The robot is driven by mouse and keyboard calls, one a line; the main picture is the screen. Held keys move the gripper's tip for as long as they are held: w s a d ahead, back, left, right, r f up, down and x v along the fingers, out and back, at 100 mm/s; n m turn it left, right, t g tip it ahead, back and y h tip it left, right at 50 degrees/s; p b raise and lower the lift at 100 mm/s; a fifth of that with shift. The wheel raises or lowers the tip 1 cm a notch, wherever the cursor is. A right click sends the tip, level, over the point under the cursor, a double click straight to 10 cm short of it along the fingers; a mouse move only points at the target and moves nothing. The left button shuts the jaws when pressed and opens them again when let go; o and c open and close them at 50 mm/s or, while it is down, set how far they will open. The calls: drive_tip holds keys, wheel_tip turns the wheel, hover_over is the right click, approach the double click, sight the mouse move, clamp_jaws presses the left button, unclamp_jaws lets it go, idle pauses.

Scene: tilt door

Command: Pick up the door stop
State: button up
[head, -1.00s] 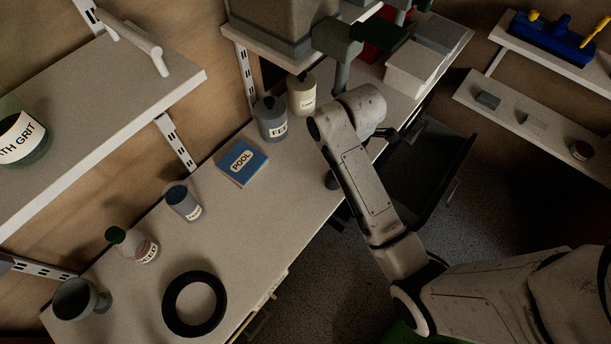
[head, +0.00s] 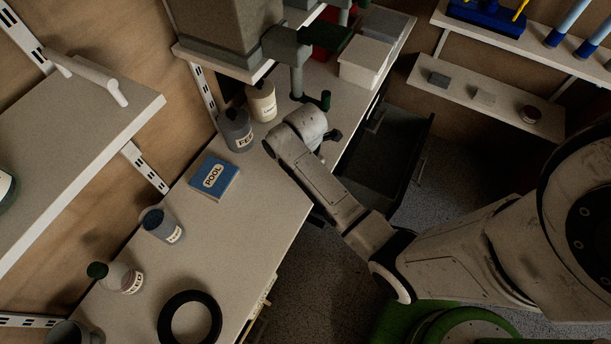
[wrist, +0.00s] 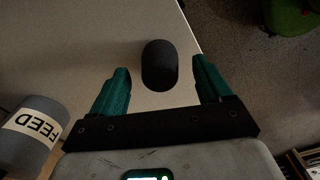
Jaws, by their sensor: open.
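The door stop (wrist: 160,62) shows in the wrist view as a dark, rounded piece on the pale bench top, near the bench edge. My gripper (wrist: 161,72) is open, its two green fingers apart on either side of the door stop in the picture. The fingers do not appear to touch it, and I cannot tell how far below them it stands. In the head view my forearm covers the place where the door stop stands, and my fingers are hidden there too.
A grey FEED canister (wrist: 32,128) stands left of my gripper, also in the head view (head: 236,130). An open dark drawer (head: 400,165) juts out beyond my arm.

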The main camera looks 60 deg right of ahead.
wheel_tip(320, 180, down, 2)
drive_tip(key=c, duration=1.2)
